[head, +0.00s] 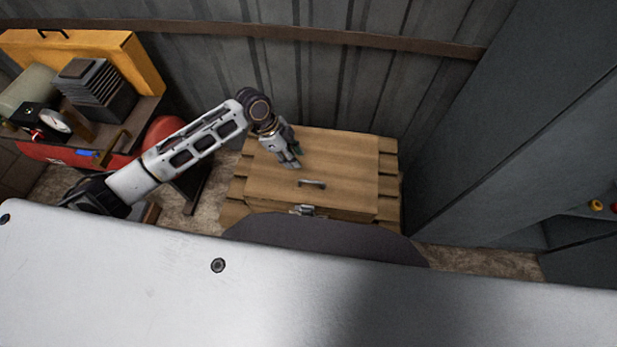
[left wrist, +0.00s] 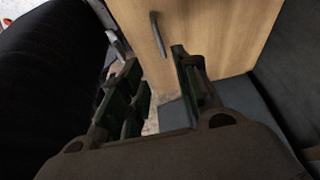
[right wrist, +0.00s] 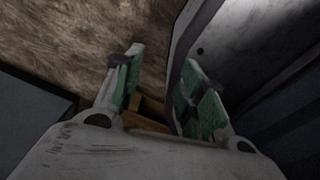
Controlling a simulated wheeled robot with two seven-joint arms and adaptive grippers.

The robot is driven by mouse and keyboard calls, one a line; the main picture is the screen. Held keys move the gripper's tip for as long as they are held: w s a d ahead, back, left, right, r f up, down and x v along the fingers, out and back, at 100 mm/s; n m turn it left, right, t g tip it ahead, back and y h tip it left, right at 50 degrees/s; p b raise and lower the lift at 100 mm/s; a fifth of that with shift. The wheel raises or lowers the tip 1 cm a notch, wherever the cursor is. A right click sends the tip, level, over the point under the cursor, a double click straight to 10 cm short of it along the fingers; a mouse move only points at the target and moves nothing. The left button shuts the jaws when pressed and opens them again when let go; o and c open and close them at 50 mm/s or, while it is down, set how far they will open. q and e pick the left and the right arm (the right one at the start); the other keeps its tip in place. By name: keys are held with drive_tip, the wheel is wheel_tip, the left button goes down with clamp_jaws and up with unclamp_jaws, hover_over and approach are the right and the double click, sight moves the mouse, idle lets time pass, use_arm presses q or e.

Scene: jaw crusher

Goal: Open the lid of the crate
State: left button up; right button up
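The wooden crate (head: 388,189) stands on the floor by the wall, its plank lid (head: 335,155) shut. A dark bar handle (head: 312,184) lies on the lid near its front edge, and a metal latch (head: 303,210) sits on the front below it. My left gripper (head: 291,160) is above the lid, left of and behind the handle. In the left wrist view the gripper (left wrist: 158,65) is open and empty, with the handle (left wrist: 158,35) beyond its fingertips. My right gripper (right wrist: 162,68) is open and empty in its wrist view and does not show in the head view.
A red machine (head: 70,155) with a gauge and a yellow case (head: 130,60) stand at the left. A corrugated wall (head: 340,75) is behind the crate. A grey cabinet (head: 500,150) stands close to its right. Bare floor (right wrist: 60,50) shows in the right wrist view.

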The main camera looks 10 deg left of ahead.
use_arm(q)
approach(311, 181)
drive_tip(key=x, duration=0.6)
drive_tip(key=shift+f, duration=0.2)
drive_tip(key=shift+d+f, duration=0.25)
drive_tip(key=shift+f, duration=0.25)
drive_tip(key=shift+d+f, duration=0.1)
drive_tip(key=shift+f, duration=0.1)
drive_tip(key=shift+c, duration=0.2)
use_arm(e)
drive_tip(key=shift+w+d+f, duration=0.1)
drive_tip(key=shift+w+d, duration=0.1)
drive_tip(key=shift+w, duration=0.3)
drive_tip(key=shift+w+d+f, duration=0.1)
drive_tip(key=shift+w+d, duration=0.1)
drive_tip(key=shift+w, duration=0.25)
